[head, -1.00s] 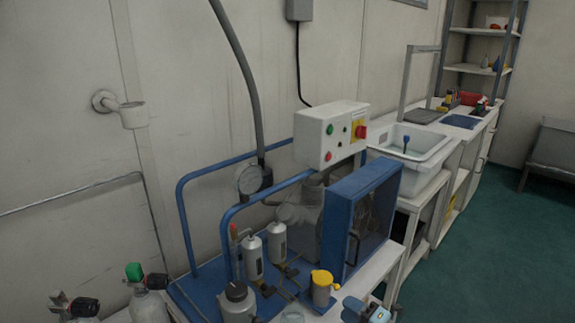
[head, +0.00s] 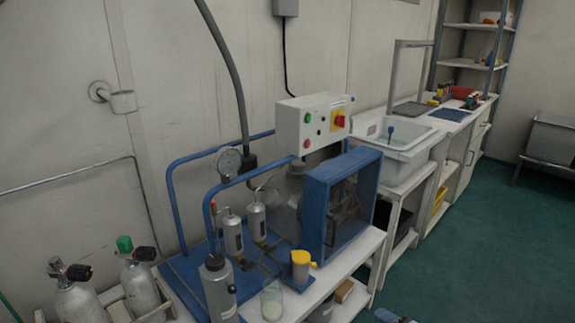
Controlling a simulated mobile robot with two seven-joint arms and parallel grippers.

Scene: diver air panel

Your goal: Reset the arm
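A small grey-and-blue piece of my arm, likely the right one, shows at the bottom edge (head: 396,317), right of the bench and over the green floor. Its fingertips are cut off, so I cannot tell whether that gripper is open or shut. My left gripper is not in view. The blue-framed compressor panel (head: 318,215) stands on the white bench. Its white control box (head: 308,125) carries green and red buttons and a red knob on a yellow plate. A pressure gauge (head: 229,162) sits left of it.
Two cylinders (head: 140,280) stand at lower left. A white sink (head: 395,140) and shelves (head: 470,65) are behind. Green floor (head: 480,250) is clear at right.

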